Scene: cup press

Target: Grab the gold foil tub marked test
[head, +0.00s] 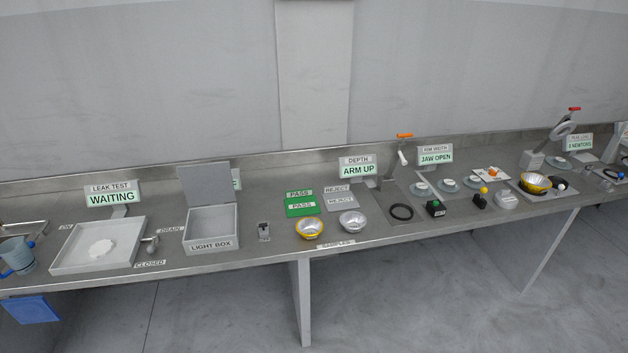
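A gold foil tub (310,229) stands upright on the steel bench, behind the front label that reads SAMPLES. A silver foil tub (352,221) stands just to its right, apart from it. A second gold tub (536,184) sits farther right on a dark plate. I cannot read a test mark on either gold tub at this size. Neither of my grippers shows in the head view.
Green PASS (301,205) and grey REJECT (341,202) plates lie behind the tubs. The light box (211,244), lid up, stands left; the leak test tray (98,262) is farther left. A black ring (401,212) lies right, near the depth lever (402,157).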

